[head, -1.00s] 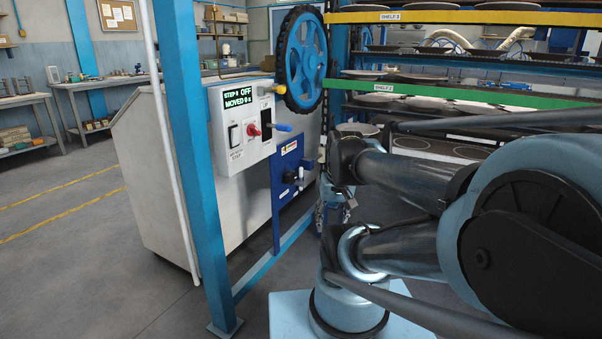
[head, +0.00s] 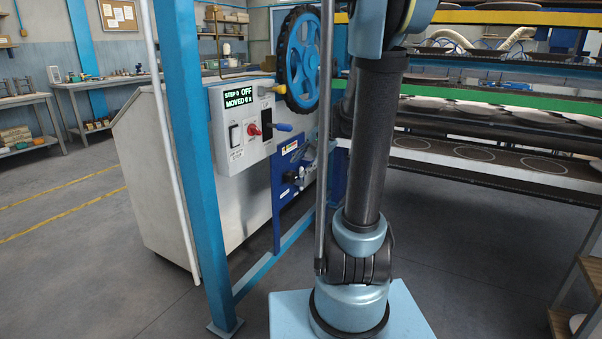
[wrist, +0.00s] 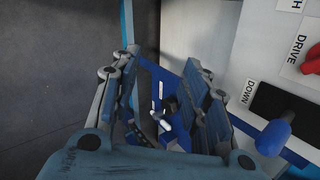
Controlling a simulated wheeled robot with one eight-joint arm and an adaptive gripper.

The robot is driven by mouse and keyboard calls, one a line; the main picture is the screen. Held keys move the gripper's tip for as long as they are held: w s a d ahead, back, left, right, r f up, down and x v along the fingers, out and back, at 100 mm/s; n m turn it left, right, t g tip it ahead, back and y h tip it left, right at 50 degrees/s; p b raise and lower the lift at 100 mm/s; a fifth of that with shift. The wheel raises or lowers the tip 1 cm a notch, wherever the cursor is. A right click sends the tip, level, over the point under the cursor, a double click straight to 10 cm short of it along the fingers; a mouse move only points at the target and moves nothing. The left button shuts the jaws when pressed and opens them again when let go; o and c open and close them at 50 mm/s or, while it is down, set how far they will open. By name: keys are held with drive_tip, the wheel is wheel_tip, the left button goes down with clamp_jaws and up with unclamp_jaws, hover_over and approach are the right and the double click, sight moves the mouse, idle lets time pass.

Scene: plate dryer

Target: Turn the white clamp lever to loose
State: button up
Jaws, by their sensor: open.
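The white clamp lever (wrist: 157,98) shows in the wrist view between my fingers, beyond their tips, against a blue panel (wrist: 175,82). My gripper (wrist: 160,68) is open with nothing between its jaws. Whether a finger touches the lever cannot be told. In the head view the blue panel (head: 284,170) sits below the grey control box, and my gripper is near its right side, mostly hidden behind my arm. The lever is too small there to make out clearly.
The control box (head: 228,150) carries a red knob (head: 254,129), a blue-handled lever (head: 283,127) and a display reading OFF. The blue handle (wrist: 273,136) is close right of my gripper in the wrist view. A blue handwheel (head: 303,55) and a blue post (head: 190,150) stand nearby.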

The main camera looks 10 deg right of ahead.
drive_tip(key=w+d+f+m+t+y, duration=0.1)
drive_tip(key=w+d+f+m, duration=0.15)
drive_tip(key=w, duration=0.55)
drive_tip(key=w+d+f+m+t+y, duration=0.1)
drive_tip(key=w+d+f+m+y, duration=0.15)
drive_tip(key=w, duration=0.55)
drive_tip(key=w+d+f+m+t+y, duration=0.15)
drive_tip(key=w+m, duration=0.25)
drive_tip(key=w, duration=0.4)
drive_tip(key=m+t+y, duration=0.2)
drive_tip(key=m+t, duration=0.3)
drive_tip(key=m, duration=0.3)
approach(302, 169)
drive_tip(key=x, duration=1.1)
drive_tip(key=shift+w+d+f, duration=0.15)
drive_tip(key=shift+w+d, duration=0.15)
drive_tip(key=shift+w, duration=0.1)
clamp_jaws()
drive_tip(key=shift+d, duration=0.1)
